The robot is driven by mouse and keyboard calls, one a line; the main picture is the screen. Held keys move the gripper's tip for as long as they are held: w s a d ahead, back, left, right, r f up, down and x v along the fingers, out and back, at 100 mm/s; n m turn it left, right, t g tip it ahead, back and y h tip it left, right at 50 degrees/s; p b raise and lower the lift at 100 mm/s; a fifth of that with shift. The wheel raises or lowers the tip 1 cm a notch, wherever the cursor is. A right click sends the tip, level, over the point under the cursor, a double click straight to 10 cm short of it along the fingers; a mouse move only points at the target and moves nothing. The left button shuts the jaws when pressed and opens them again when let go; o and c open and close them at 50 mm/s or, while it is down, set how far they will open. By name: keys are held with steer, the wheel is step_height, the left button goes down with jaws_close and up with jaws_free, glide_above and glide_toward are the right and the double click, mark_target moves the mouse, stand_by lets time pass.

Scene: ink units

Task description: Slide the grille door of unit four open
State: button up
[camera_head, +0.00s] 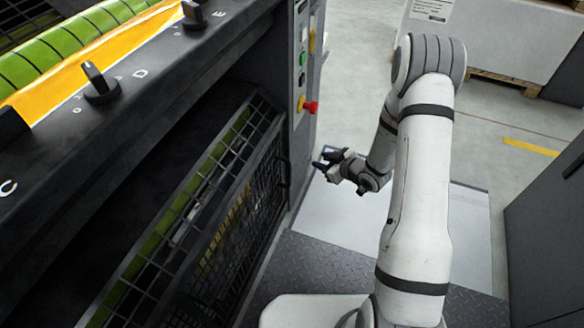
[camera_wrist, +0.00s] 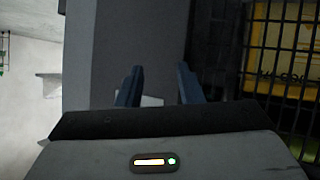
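The grille door (camera_head: 258,197) is a black mesh panel low on the left machine in the head view. Green and yellow parts show behind the mesh. Its bars also show at the right of the wrist view (camera_wrist: 285,42). A dark upright handle-like piece (camera_head: 285,172) appears at the door's right edge. My gripper (camera_head: 321,160) is to the right of the door, apart from it. In the wrist view my gripper (camera_wrist: 158,86) has its two dark blue fingers apart, with nothing held between them. A grey panel edge lies beyond them.
A control panel (camera_head: 305,60) with buttons and a red knob (camera_head: 311,107) is above my gripper. A ledge with knobs (camera_head: 101,85) overhangs the grille. A dark cabinet (camera_head: 548,220) stands at right. Open floor (camera_head: 500,120) lies behind my arm.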

mark_target(290, 175)
steer(key=s+a+f+n+y+p, duration=0.1)
steer(key=s+a+f+y+p, duration=0.15)
steer(key=s+a+y, duration=0.35)
steer(key=shift+y, duration=0.6)
steer(key=b+x, duration=0.2)
steer(key=x, duration=0.3)
steer(key=shift+w+a+f+b, duration=0.1)
steer(key=shift+a+f+b, duration=0.05)
steer(key=shift+a+b, duration=0.2)
steer(key=shift+c, duration=0.2)
jaws_close()
